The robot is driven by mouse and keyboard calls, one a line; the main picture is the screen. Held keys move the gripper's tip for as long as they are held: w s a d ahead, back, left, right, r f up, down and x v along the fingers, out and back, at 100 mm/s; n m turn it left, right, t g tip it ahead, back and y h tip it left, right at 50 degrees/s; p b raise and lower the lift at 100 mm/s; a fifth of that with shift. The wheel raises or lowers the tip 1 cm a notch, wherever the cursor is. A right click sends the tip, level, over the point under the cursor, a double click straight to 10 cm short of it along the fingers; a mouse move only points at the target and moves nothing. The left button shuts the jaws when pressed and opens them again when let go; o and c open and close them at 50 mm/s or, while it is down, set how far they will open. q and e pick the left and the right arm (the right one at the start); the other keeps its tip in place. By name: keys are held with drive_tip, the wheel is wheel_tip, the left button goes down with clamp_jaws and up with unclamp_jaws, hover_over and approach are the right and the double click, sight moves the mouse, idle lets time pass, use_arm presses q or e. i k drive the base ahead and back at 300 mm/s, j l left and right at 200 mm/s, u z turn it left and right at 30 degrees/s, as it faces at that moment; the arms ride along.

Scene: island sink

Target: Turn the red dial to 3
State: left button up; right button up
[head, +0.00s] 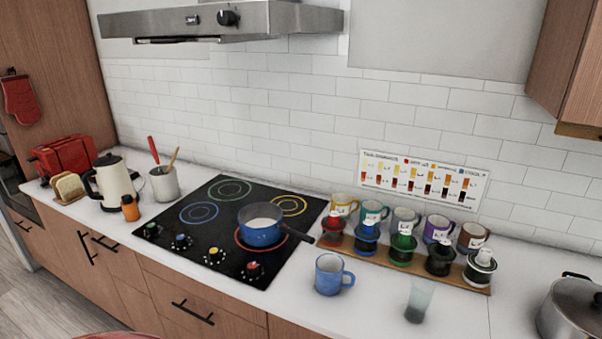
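The red dial (253,269) is at the front right corner of the black cooktop (212,222). It is the rightmost in a row of dials along the front edge. Small white marks surround it, too small to read, so I cannot tell its setting. A blue saucepan (261,236) with pale contents stands on the red-ringed burner (282,246), its dark handle pointing right. Neither of my grippers is in view.
Green (151,230), blue (181,242) and yellow (214,256) dials sit left of the red one. A blue mug (329,274) and a glass (418,301) stand right of the cooktop. A wooden rack (400,259) holds several colored cups behind them.

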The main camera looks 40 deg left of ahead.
sight(252, 266)
drive_tip(key=u, duration=1.75)
